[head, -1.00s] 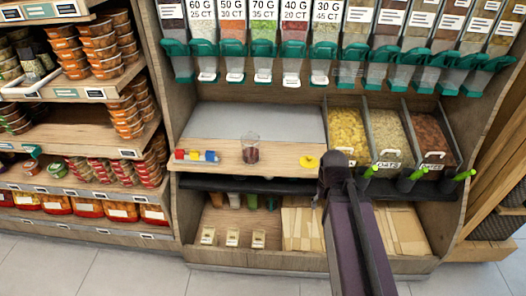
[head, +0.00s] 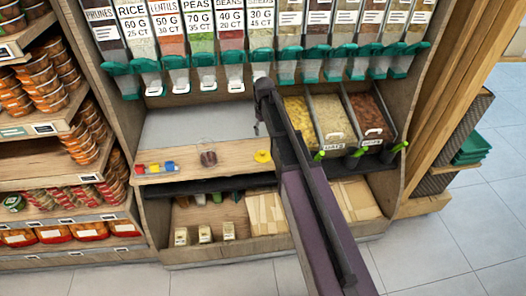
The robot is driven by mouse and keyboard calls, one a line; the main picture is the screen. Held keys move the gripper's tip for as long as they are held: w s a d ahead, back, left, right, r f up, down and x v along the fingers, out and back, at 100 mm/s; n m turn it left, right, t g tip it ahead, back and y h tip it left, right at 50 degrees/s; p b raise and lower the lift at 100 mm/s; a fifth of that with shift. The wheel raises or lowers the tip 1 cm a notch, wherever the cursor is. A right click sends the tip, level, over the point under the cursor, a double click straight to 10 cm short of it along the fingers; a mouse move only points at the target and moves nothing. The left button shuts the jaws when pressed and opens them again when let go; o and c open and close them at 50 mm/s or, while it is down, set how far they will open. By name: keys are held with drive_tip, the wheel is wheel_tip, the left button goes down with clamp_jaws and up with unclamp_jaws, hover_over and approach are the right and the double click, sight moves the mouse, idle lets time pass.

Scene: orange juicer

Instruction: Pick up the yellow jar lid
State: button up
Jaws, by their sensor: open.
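The yellow jar lid (head: 262,156) lies on the wooden front part of the shelf, to the right of a small glass jar (head: 208,158). My gripper (head: 257,130) is at the end of my dark arm, above the shelf and just up from the lid in the picture. It is small in this view, and its fingers show only as a thin dark shape. It is open and appears empty, apart from the lid. The lid is in plain view.
Small red, yellow and blue blocks (head: 155,168) sit at the shelf's left. Bulk bins (head: 333,123) stand to the right, partly behind my arm. Teal-spouted dispensers (head: 178,72) hang above. The grey shelf surface (head: 190,123) is clear.

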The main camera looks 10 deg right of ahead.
drive_tip(key=shift+w+f, duration=0.1)
idle(0.4)
drive_tip(key=b, duration=0.9)
hover_over(263, 152)
wheel_tip(263, 152, down, 8)
drive_tip(key=shift+d+f, duration=0.15)
drive_tip(key=shift+f, duration=0.05)
drive_tip(key=f+b, duration=0.3)
drive_tip(key=shift+a+f, duration=0.2)
drive_tip(key=shift+f+b, duration=0.9)
drive_tip(key=shift+b, duration=0.05)
drive_tip(key=shift+c, duration=0.2)
clamp_jaws()
